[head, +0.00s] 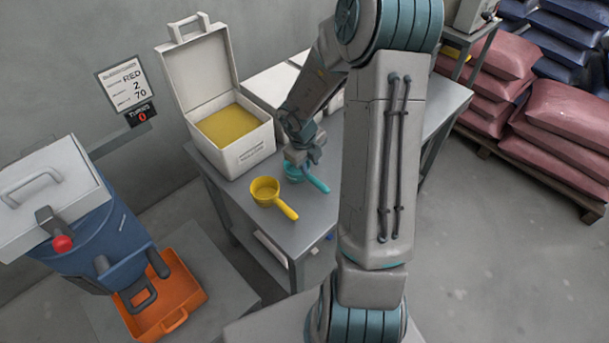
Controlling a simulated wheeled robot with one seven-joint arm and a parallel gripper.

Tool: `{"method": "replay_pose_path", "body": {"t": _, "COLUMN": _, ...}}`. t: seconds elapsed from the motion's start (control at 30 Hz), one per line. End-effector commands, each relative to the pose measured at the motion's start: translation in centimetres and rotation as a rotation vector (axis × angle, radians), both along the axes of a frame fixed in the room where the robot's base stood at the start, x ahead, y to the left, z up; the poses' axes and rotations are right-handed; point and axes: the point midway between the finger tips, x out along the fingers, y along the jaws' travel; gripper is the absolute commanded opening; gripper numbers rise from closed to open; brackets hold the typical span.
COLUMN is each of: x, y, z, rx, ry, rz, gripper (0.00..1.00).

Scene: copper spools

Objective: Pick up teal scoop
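The teal scoop (316,182) lies on the grey table, its handle pointing to the lower right. Its cup is partly hidden behind my gripper. My gripper (303,164) is lowered right at the scoop, over the cup and the near end of the handle. I cannot tell whether it touches the scoop. The fingers are too small to tell whether they are open or shut.
A yellow scoop (266,190) lies just left of the teal one on the table (297,230). An open white box (250,152) with yellow contents stands behind it, and another pale box (270,87) stands behind my arm. A blue machine (95,240) and an orange tray (188,317) are at the lower left.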

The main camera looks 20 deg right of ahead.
Motion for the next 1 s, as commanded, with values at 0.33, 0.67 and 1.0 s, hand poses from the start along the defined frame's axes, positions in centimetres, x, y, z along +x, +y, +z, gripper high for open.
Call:
{"method": "replay_pose_path", "body": {"t": 0.33, "x": 0.4, "y": -1.0, "z": -5.4, "rx": -0.001, "ry": -0.001, "rz": 0.003, "gripper": 0.28}}
{"method": "replay_pose_path", "body": {"t": 0.67, "x": 0.3, "y": -2.1, "z": -9.0, "rx": -0.002, "ry": 0.001, "rz": 0.005, "gripper": 0.28}}
{"method": "replay_pose_path", "body": {"t": 1.0, "x": 0.5, "y": -2.4, "z": -10.6, "rx": -0.002, "ry": -0.003, "rz": 0.005, "gripper": 0.28}}
